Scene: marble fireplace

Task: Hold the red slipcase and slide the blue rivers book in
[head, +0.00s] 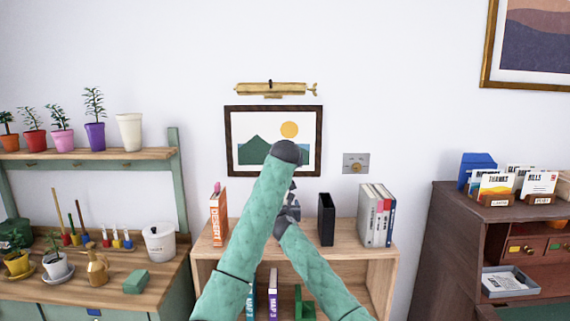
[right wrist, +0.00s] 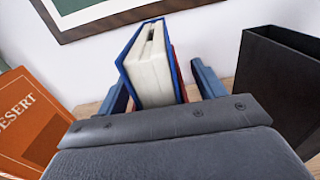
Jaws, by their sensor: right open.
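A book with a blue cover and white page block (right wrist: 152,68) stands between the two blue fingers of my right gripper (right wrist: 160,80) in the right wrist view. The fingers are open, one on each side of it, with a gap visible on the right. A thin red strip (right wrist: 177,72) shows along the book's right side; most of it is hidden, so I cannot tell whether it is the slipcase or how the two fit. In the head view, my arms cover this spot on the shelf.
An orange DESERT book (head: 217,216) stands left and a black slipcase (head: 326,219) right of the arms on the wooden shelf top (head: 345,250). Several books (head: 376,215) stand farther right. A framed picture (head: 250,140) hangs behind.

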